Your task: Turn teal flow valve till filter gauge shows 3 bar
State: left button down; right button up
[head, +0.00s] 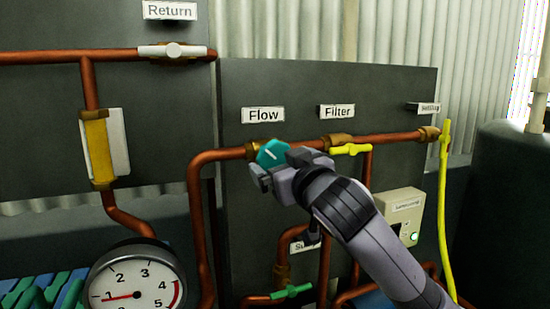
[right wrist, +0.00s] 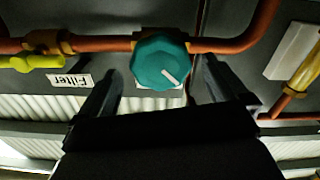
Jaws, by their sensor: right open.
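The teal flow valve (head: 271,152) is a faceted knob with a white pointer line, on the copper pipe below the "Flow" label (head: 263,114). My right gripper (head: 279,166) is at the knob, with its jaws open. In the right wrist view the teal knob (right wrist: 160,62) sits between the two spread fingers, with a gap visible on each side; its white line points to the lower right. A round gauge (head: 135,283) at the lower left has its red needle near 1; no name label shows on it. My left gripper is not in view.
A yellow lever (head: 350,150) is on the pipe right of the knob, under the "Filter" label (head: 337,111). A white-handled Return valve (head: 172,51) is above left. A green lever (head: 291,291) is below.

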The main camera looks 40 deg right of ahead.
aim_at(277, 160)
jog(key=shift+x, duration=1.8)
jog(key=c, duration=1)
jog(key=shift+p, duration=0.4)
